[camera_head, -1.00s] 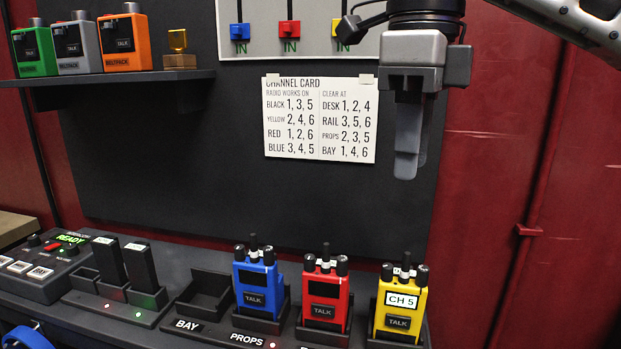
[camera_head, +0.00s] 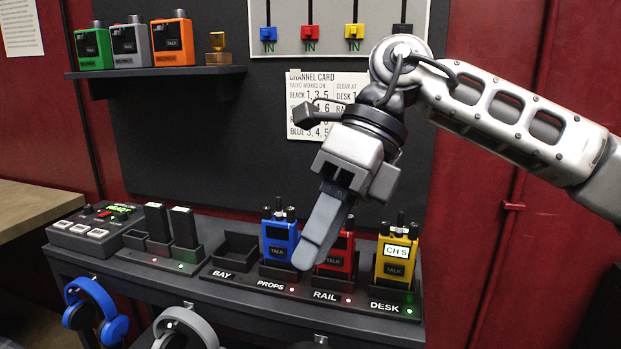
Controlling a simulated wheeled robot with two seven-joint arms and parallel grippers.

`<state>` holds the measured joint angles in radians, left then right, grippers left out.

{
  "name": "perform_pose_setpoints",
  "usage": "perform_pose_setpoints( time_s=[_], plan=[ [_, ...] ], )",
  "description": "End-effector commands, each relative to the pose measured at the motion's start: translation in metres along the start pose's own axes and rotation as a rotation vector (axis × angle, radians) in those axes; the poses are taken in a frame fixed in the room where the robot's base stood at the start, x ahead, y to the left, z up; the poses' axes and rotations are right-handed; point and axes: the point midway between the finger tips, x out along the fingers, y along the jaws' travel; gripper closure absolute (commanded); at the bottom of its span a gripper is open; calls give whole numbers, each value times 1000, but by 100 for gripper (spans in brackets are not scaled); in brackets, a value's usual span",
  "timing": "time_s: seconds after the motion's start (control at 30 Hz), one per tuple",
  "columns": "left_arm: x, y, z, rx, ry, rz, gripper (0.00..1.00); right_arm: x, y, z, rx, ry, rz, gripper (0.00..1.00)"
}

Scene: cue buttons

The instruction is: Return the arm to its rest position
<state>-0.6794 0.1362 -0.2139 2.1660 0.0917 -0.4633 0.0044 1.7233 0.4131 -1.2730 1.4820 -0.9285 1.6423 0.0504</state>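My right gripper (camera_head: 318,238) hangs tilted in front of the dock row, its arm coming in from the right. Its fingers look closed together with nothing between them. The fingertips overlap the gap between the blue radio (camera_head: 280,238) and the red radio (camera_head: 338,262) in the picture and hide part of the red one. The yellow radio (camera_head: 396,258) stands upright in the DESK dock, with CH 5 on its screen and a green light at the dock. The blue radio is in PROPS and the red one in RAIL. My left gripper is not in view.
The BAY dock (camera_head: 235,248) is empty. A charger with dark packs (camera_head: 185,228) and a READY console (camera_head: 95,225) stand left. Headphones (camera_head: 95,310) hang at the front edge. Beltpacks sit on a shelf (camera_head: 160,72). My arm partly covers the channel card (camera_head: 310,85).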

Motion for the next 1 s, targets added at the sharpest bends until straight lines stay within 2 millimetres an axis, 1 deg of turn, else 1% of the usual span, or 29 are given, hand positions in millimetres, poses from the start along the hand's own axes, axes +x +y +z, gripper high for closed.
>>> perform_pose_setpoints(
  time_s=[0.03,0.1,0.17,0.2,0.27,0.33,0.4,0.47,0.57,0.63,0.67,0.7,0.77,0.8,0.87,0.9,0.97,1.0],
  plan=[
    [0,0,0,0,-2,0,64,19,6,6,-7,-40,96,63],
    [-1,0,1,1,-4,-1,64,40,19,17,-9,-119,241,63],
    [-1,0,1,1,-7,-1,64,56,33,27,3,-207,391,63],
    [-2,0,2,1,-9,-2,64,63,42,34,22,-273,499,63],
    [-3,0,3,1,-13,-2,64,69,54,44,66,-377,659,63],
    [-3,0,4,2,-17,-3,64,69,62,53,140,-502,838,63],
    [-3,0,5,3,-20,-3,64,64,62,60,237,-629,1009,63],
    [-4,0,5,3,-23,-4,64,58,55,63,340,-738,1147,63],
    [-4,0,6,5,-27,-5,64,49,29,61,547,-919,1356,63],
    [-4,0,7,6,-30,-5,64,48,2,53,718,-1041,1482,63],
    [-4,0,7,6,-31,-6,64,49,-11,47,798,-1092,1532,63],
    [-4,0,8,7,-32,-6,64,53,-29,38,910,-1157,1593,63],
    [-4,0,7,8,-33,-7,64,63,-59,20,1090,-1250,1672,63],
    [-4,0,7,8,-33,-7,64,73,-78,6,1219,-1308,1716,63],
    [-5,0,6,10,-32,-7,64,93,-105,-20,1423,-1390,1766,63],
    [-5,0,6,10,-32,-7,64,110,-122,-40,1566,-1439,1789,63],
    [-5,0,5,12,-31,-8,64,137,-141,-72,1779,-1500,1809,63],
    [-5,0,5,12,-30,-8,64,156,-150,-94,1918,-1533,1811,63]
  ],
)
